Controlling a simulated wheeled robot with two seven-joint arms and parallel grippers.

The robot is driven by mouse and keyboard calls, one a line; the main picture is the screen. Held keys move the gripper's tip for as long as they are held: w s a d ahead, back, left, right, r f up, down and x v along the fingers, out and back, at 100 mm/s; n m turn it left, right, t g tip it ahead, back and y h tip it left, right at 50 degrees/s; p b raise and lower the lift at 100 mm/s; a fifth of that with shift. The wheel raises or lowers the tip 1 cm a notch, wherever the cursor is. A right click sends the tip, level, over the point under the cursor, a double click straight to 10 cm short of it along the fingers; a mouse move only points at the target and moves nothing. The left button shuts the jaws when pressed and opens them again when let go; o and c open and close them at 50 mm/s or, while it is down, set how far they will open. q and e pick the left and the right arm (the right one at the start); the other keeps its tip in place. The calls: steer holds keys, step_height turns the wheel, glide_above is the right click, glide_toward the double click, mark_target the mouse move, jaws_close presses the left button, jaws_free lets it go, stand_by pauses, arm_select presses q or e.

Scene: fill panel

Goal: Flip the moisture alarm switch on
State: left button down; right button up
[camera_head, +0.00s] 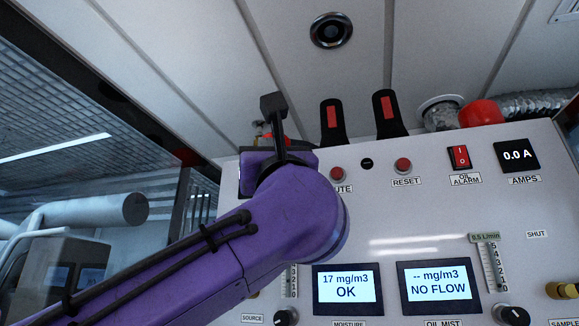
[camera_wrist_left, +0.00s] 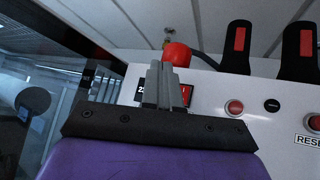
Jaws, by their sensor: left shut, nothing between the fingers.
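In the left wrist view a red rocker switch (camera_wrist_left: 187,94), marked with a white "I", sits on the panel's upper left; it appears to be the moisture alarm switch. Its label does not show. My left gripper (camera_wrist_left: 164,72) is shut and empty, its grey fingers covering part of the switch. Whether they touch it I cannot tell. In the head view my purple left wrist hides this switch and the fingertips. The moisture display (camera_head: 346,289) reads "17 mg/m3 OK". My right gripper is not in view.
The oil alarm switch (camera_head: 459,157) is a similar red rocker farther right, beside the amps display (camera_head: 516,155). The mute button (camera_head: 337,174) and reset button (camera_head: 403,166) lie between. Two black-and-red handles (camera_head: 333,122) (camera_head: 388,114) and a red cap (camera_wrist_left: 177,54) rise behind the panel's top edge.

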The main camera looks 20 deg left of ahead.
arm_select(q)
steer(key=w+r+p, duration=0.1)
steer(key=w+p, duration=0.3)
steer(key=w, duration=0.6)
steer(key=shift+r, duration=0.15)
steer(key=shift+w, duration=0.3)
steer(key=shift+s, duration=0.15)
steer(key=shift+d, duration=0.1)
stand_by(1.1)
steer(key=shift+w, duration=0.45)
